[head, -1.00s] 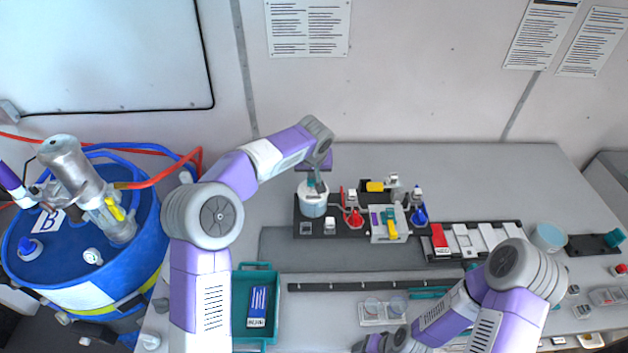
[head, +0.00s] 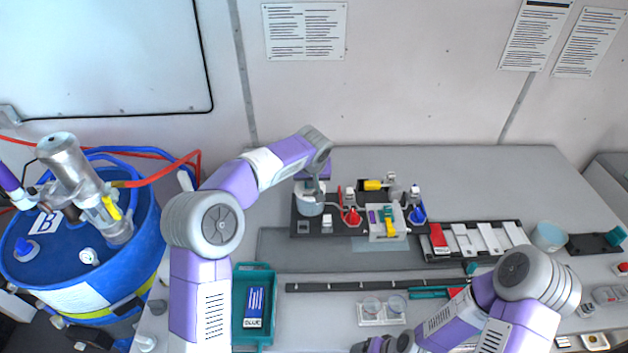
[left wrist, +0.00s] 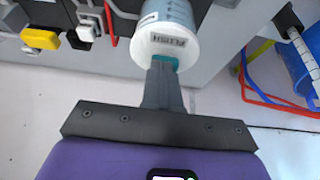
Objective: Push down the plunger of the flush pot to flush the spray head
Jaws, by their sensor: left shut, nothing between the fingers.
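The flush pot (head: 309,208) is a pale round pot with a white top, on the left end of a dark rack on the bench. In the left wrist view the pot's white lid (left wrist: 166,40) carries the word FLUSH. A teal piece of the plunger (left wrist: 172,61) shows at the lid, mostly hidden by my fingers. My left gripper (head: 314,188) points down over the pot; its shut, empty fingers (left wrist: 163,75) meet the teal piece, apparently touching it. How far down the plunger is, I cannot tell. My right gripper (head: 374,344) is low in the head view, its fingers unclear.
A teal tray (head: 268,270) lies in front. A blue drum (head: 60,265) stands at left. The bench behind the rack is clear.

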